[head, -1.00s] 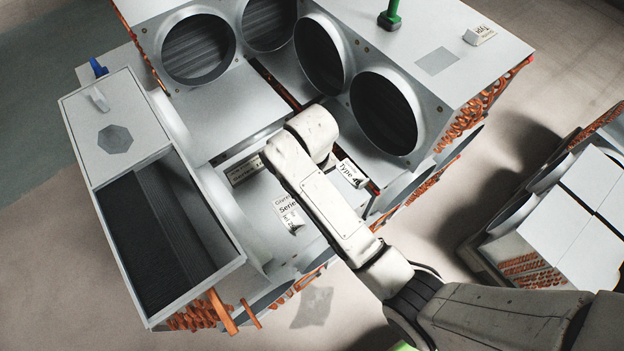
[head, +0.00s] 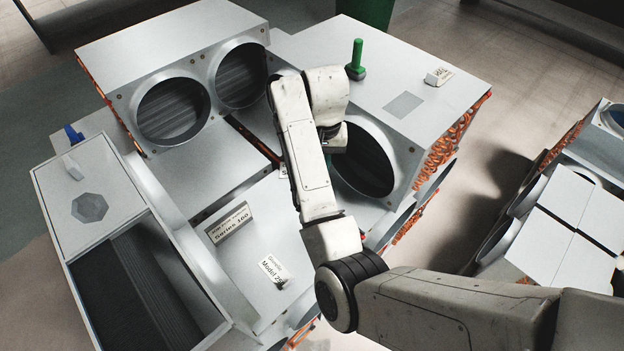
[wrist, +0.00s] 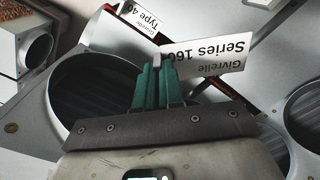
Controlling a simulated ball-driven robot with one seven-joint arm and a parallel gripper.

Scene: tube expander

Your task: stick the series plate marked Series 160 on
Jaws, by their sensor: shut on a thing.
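My gripper (wrist: 157,70) has green fingers and is shut on a white plate (wrist: 212,54) reading "Givrelle Series 160", upside down in the wrist view. It holds the plate by a small tab, above the metal units. In the head view the gripper (head: 334,145) is mostly hidden behind my arm, in front of a round duct opening. A grey square patch (head: 403,105) lies on the right unit's top and a dark octagonal patch (head: 90,208) on the left box.
A "Model 2…" plate (head: 272,270) lies near the sign. A "Type 40" plate (wrist: 141,14) shows in the wrist view. A green-handled tool (head: 357,60) and a small white tabbed plate (head: 438,76) are on the right unit. Round ducts (head: 173,110) stick out.

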